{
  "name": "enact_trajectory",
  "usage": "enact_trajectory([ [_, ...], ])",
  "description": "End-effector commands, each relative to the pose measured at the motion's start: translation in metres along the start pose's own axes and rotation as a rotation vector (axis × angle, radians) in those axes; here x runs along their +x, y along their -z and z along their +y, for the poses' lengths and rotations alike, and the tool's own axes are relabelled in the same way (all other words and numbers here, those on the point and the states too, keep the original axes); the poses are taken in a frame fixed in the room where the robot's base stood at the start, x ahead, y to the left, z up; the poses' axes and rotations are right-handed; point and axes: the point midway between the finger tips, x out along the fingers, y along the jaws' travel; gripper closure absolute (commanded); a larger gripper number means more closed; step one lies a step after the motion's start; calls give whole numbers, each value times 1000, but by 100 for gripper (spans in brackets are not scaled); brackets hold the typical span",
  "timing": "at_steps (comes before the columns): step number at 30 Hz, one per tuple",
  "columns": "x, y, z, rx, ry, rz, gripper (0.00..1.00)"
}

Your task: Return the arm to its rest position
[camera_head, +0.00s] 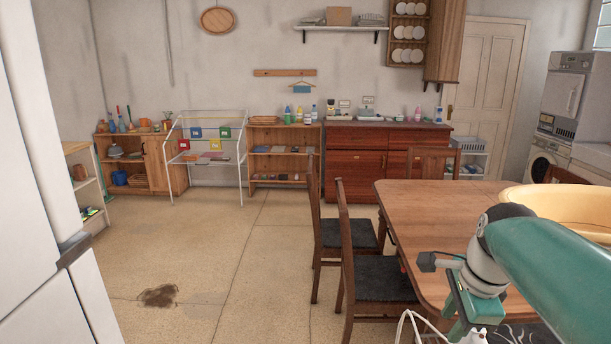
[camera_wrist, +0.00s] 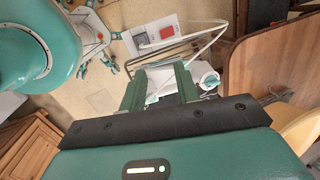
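My teal arm reaches in from the right edge of the head view, bent at a grey wrist joint, in front of the wooden table (camera_head: 430,205). My gripper (camera_wrist: 158,82) points away from the camera in the wrist view, its two green fingers apart. A white and dark shape shows between and beyond the fingers. I cannot tell what it is, and nothing is clearly clamped. In the head view the green gripper end hangs low near the bottom edge, partly cut off.
Dark wooden chairs (camera_head: 372,278) stand left of the table. A large yellow bowl (camera_head: 560,205) sits on the table behind my arm. A white cabinet or fridge (camera_head: 35,200) fills the left edge. The tiled floor (camera_head: 240,260) between is clear, with one dark stain.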

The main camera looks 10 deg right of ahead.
Motion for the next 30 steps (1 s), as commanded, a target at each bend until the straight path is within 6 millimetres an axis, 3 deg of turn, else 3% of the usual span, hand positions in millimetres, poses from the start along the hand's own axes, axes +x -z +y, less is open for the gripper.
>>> enact_trajectory([
  [3, 1, -41, 20, -380, 53, -7, 68],
  [9, 6, -98, 58, -1017, 140, 35, 68],
  [16, 18, -140, 100, -1646, 208, 145, 68],
  [21, 22, -150, 112, -1838, 220, 192, 68],
  [30, 23, -150, 112, -1850, 219, 194, 68],
])
